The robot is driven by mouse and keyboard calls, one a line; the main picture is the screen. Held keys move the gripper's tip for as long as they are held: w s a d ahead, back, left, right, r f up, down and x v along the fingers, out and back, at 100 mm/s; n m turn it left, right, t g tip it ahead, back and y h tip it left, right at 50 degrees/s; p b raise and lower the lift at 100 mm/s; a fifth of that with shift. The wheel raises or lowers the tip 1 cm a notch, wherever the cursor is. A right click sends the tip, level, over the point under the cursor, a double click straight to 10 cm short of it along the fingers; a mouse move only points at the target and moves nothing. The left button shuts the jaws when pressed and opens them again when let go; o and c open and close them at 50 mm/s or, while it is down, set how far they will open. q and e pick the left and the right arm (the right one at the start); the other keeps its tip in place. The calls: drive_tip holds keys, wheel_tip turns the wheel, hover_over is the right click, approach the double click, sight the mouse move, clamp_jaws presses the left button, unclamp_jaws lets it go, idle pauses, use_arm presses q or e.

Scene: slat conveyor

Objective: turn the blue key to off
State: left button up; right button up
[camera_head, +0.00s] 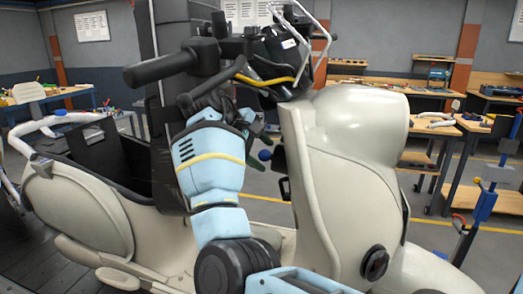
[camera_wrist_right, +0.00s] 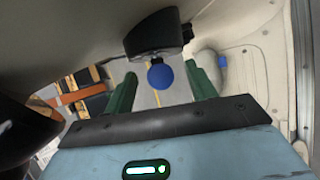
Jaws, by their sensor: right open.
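The blue key (camera_wrist_right: 160,76) shows as a round blue knob on a black lock housing (camera_wrist_right: 157,36) in the right wrist view. In the head view the blue key (camera_head: 265,155) sticks out from the rider side of the cream scooter's front shield. My right gripper (camera_head: 258,134) is beside it, below the handlebar. Its two green fingers are open, with the knob showing between their tips in the wrist view. No contact is visible, and I cannot tell how deep the knob sits between them. My left gripper is not in view.
The cream scooter front shield (camera_head: 347,150) stands just right of my right gripper. The black handlebar grip (camera_head: 160,68) and brake lever hang above my right arm. Workbenches (camera_head: 440,131) stand farther back. A blue stand (camera_head: 482,207) is at the right.

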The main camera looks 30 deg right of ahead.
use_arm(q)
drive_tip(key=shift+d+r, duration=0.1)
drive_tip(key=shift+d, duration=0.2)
